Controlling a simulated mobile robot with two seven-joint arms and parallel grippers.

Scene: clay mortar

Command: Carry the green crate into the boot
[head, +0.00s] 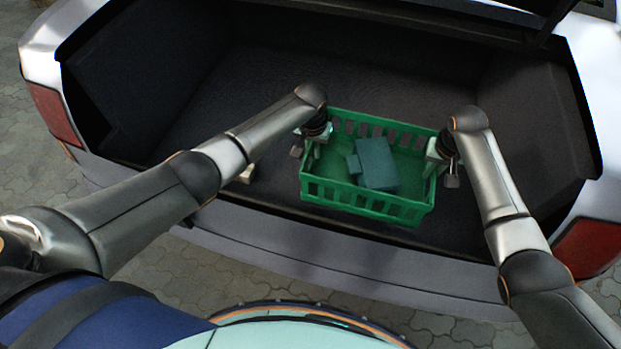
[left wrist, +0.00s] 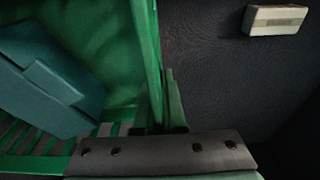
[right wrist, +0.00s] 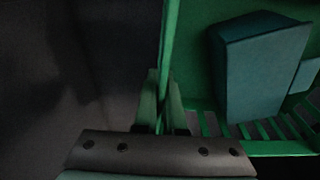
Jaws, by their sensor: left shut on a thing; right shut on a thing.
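The green crate (head: 365,199) is in the boot (head: 259,85), over the boot floor near its front sill. I cannot tell whether it touches the floor. A teal block-shaped thing (head: 377,165) lies inside the crate. My left gripper (head: 314,148) is shut on the crate's left wall, and the wall shows between its fingers in the left wrist view (left wrist: 157,118). My right gripper (head: 434,158) is shut on the crate's right wall, which also shows between the fingers in the right wrist view (right wrist: 164,118). The crate looks roughly level.
A small pale box (left wrist: 275,20) lies on the dark boot floor left of the crate; it is partly hidden by my left arm in the head view (head: 247,173). The bumper sill (head: 290,232) runs along the front. The boot floor behind the crate is clear.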

